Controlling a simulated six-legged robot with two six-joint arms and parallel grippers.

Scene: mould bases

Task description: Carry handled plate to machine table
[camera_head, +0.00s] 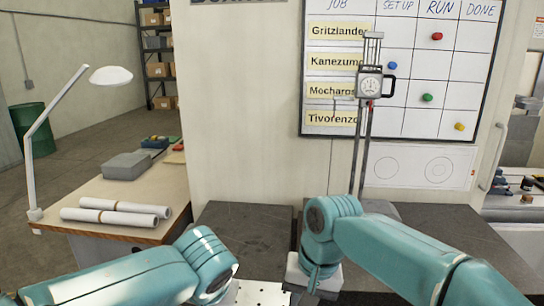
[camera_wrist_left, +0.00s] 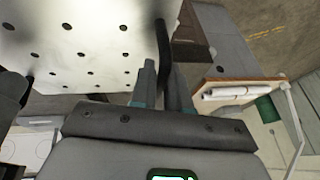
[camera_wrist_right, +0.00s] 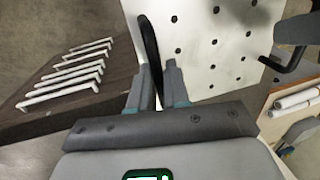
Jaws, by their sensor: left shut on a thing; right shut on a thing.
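The handled plate is a pale metal plate with rows of dark holes and black handles. Only a strip of the plate (camera_head: 258,294) shows at the bottom of the head view; the plate fills the upper left of the left wrist view (camera_wrist_left: 90,48) and the upper right of the right wrist view (camera_wrist_right: 208,62). My left gripper (camera_wrist_left: 163,72) is shut on one black handle (camera_wrist_left: 162,40). My right gripper (camera_wrist_right: 153,72) is shut on another black handle (camera_wrist_right: 149,38). In the head view my arms hide the handles. I cannot tell which surface is the machine table.
Dark grey table tops (camera_head: 245,218) stand ahead against a pale wall. A height gauge (camera_head: 368,85) stands at the centre right. A wooden desk (camera_head: 125,190) with paper rolls (camera_head: 115,212) and a lamp (camera_head: 110,75) is at the left. Several white bars (camera_wrist_right: 70,72) lie on a dark surface.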

